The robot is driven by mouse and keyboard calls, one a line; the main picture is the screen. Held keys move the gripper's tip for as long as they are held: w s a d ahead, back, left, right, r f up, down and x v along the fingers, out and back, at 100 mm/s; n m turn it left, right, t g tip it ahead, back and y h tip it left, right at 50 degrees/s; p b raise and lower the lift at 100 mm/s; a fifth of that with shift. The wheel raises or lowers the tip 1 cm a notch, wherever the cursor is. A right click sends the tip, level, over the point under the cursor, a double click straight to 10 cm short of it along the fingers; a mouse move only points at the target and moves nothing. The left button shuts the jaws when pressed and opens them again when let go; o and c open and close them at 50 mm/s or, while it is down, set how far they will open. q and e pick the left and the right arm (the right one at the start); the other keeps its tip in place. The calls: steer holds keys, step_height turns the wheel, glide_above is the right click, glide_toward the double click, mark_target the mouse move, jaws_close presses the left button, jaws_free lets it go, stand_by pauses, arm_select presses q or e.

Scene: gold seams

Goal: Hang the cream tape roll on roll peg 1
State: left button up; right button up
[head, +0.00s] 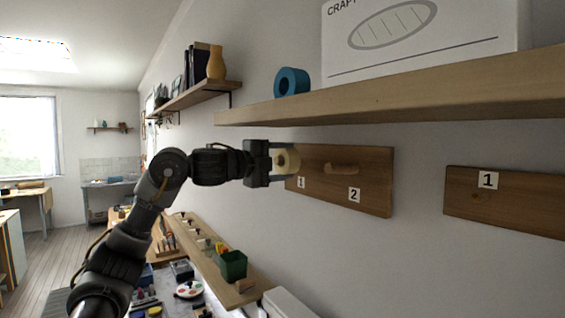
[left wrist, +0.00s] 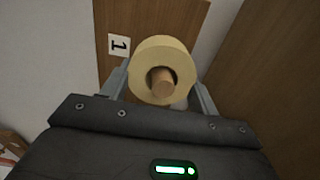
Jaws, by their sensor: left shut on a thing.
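The cream tape roll (head: 290,160) is between the fingers of my left gripper (head: 283,161), close in front of the left part of the wooden peg board (head: 372,197). In the left wrist view my left gripper (left wrist: 165,97) is shut on the roll (left wrist: 147,54), a finger on each side. The end of a wooden peg (left wrist: 160,79) shows inside the roll's hole, so the roll is around roll peg 1, next to the label 1 (left wrist: 119,46). The peg sits low in the hole. Peg 2 (head: 341,169) is bare. My right gripper is not in view.
A wooden shelf (head: 400,97) runs above the board, with a blue tape roll (head: 292,82) and a white box (head: 420,40) on it. Another board (head: 500,205) labelled 1 is at the right. A bench with a green bin (head: 232,266) is below.

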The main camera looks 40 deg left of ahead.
arm_select(q)
steer(key=shift+w+d+f, duration=0.1)
steer(key=shift+w, duration=0.15)
steer(key=shift+w+f, duration=0.15)
steer(key=shift+w, duration=0.1)
stand_by(0.8)
stand_by(0.4)
steer(key=o, duration=1.1)
steer(key=shift+d, duration=0.1)
